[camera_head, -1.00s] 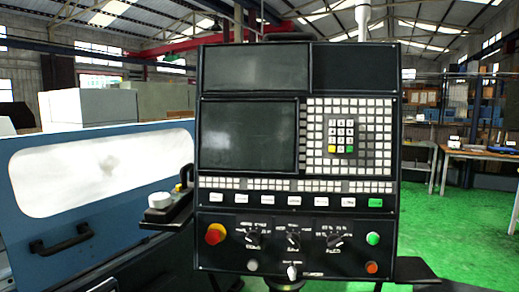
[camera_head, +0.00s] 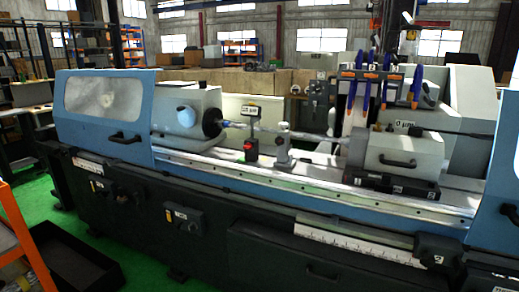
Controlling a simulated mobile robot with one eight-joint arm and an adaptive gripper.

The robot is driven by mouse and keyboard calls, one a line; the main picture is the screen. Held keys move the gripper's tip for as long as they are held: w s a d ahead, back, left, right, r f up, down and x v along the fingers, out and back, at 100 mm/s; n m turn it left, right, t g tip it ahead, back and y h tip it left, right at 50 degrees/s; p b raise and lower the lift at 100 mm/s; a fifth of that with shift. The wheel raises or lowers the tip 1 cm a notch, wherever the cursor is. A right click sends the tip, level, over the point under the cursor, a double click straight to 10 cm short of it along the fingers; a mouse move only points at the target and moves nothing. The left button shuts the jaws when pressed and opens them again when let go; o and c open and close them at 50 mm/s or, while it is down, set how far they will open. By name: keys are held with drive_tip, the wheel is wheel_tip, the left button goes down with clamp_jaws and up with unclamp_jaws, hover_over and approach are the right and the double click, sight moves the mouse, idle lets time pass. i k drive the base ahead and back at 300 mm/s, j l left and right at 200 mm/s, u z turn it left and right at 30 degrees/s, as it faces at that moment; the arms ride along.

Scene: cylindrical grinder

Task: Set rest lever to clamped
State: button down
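The blue and grey cylindrical grinder (camera_head: 290,192) fills the middle of the head view. Between the headstock (camera_head: 183,112) and the tailstock (camera_head: 385,150), a small grey upright rest (camera_head: 283,152) stands on the table beneath the horizontal workpiece (camera_head: 305,138). To its left is a dark post with a label plate (camera_head: 252,112) and a red part (camera_head: 248,146) near its base. The rest lever is too small to make out, and its position cannot be read. My gripper is not in view.
The left sliding door (camera_head: 103,100) and right door edge (camera_head: 497,215) leave the middle open. Blue nozzles (camera_head: 388,80) stand above the tailstock. A dark tray (camera_head: 68,255) lies on the green floor at front left, with an orange rack (camera_head: 22,235) beside it.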

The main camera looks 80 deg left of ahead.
sight(305, 160)
drive_tip(key=i+j+u, duration=0.1)
drive_tip(key=j+u, duration=0.35)
drive_tip(key=i+j+u, duration=0.1)
drive_tip(key=j+u, duration=0.3)
drive_tip(key=i+j+u, duration=0.15)
drive_tip(key=u, duration=0.3)
drive_tip(key=i+j+u, duration=0.25)
drive_tip(key=u, duration=0.2)
drive_tip(key=i+j+u, duration=0.2)
drive_tip(key=u, duration=0.25)
drive_tip(key=i, duration=0.05)
